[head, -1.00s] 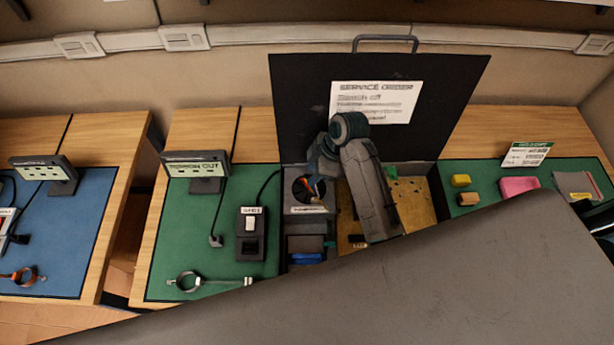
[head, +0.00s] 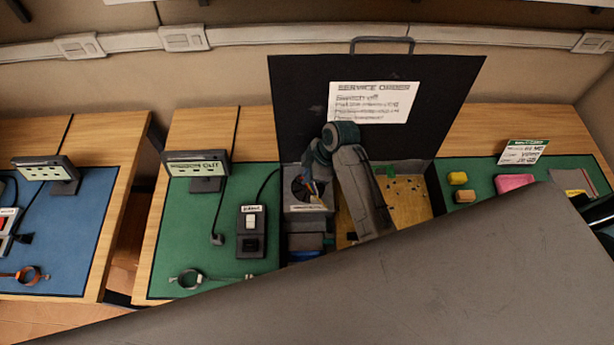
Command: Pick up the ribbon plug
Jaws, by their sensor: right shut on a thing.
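My right gripper (head: 314,186) points down into the open black case, at the fan (head: 300,188) in its left part. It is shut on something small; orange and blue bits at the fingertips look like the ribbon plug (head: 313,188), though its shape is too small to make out. My wrist and forearm hide most of the grip and part of the case. I cannot tell whether the plug is clear of its seat. My left gripper is not in view.
The case lid (head: 300,85) stands open behind, with a service order sheet (head: 374,102). A switch box (head: 251,230) and a ring-shaped strap (head: 190,279) lie on the green mat at left. My grey arm link covers the front.

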